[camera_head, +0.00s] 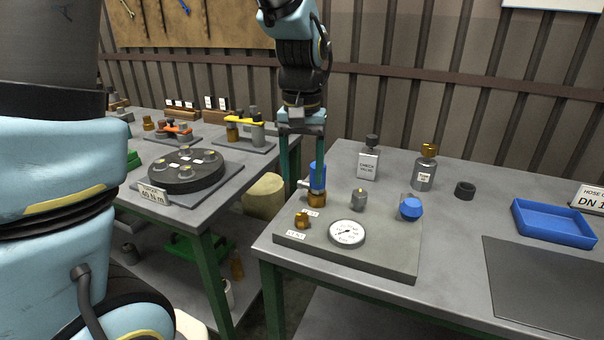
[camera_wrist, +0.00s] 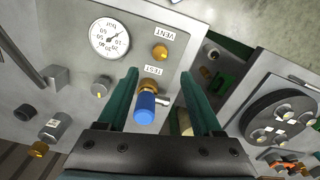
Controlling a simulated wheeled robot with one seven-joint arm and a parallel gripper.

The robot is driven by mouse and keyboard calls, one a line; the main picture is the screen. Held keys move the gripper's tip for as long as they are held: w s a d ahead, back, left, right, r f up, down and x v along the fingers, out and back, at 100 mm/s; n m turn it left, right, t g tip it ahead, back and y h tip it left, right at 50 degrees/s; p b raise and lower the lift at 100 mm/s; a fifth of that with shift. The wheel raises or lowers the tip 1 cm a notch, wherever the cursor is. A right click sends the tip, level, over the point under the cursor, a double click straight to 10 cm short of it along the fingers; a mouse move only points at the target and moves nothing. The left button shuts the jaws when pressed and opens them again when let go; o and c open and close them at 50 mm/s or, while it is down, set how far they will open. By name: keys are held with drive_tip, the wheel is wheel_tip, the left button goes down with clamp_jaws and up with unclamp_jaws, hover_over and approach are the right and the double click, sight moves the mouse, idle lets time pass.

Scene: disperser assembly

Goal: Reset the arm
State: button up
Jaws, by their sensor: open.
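My gripper (camera_head: 303,178) points down over the near-left part of the right-hand table, and its green fingers are spread apart. A brass fitting with a blue cap (camera_head: 317,175) stands upright at the TEST label on the grey plate. In the wrist view my gripper (camera_wrist: 158,82) shows the blue-capped fitting (camera_wrist: 146,108) between its fingers, nearer the left one. I cannot tell whether a finger touches it. A brass VENT fitting (camera_head: 301,220) and a round dial gauge (camera_head: 347,233) are on the same plate (camera_head: 385,262).
The plate also bears a small metal post (camera_head: 358,200) and a blue-ended fitting (camera_head: 410,208). A blue tray (camera_head: 553,222) lies right. The left table holds a black round flange (camera_head: 185,172).

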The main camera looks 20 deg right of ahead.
drive_tip(key=a+f+n, duration=0.2)
drive_tip(key=a, duration=1)
drive_tip(key=w+a+f+n+t, duration=0.1)
drive_tip(key=a+f+n, duration=0.1)
drive_tip(key=a, duration=1.1)
drive_tip(key=shift+a+f+n+t, duration=0.2)
drive_tip(key=shift+n+t, duration=0.1)
drive_tip(key=shift+n, duration=0.1)
drive_tip(key=shift+w, duration=0.1)
idle(0.6)
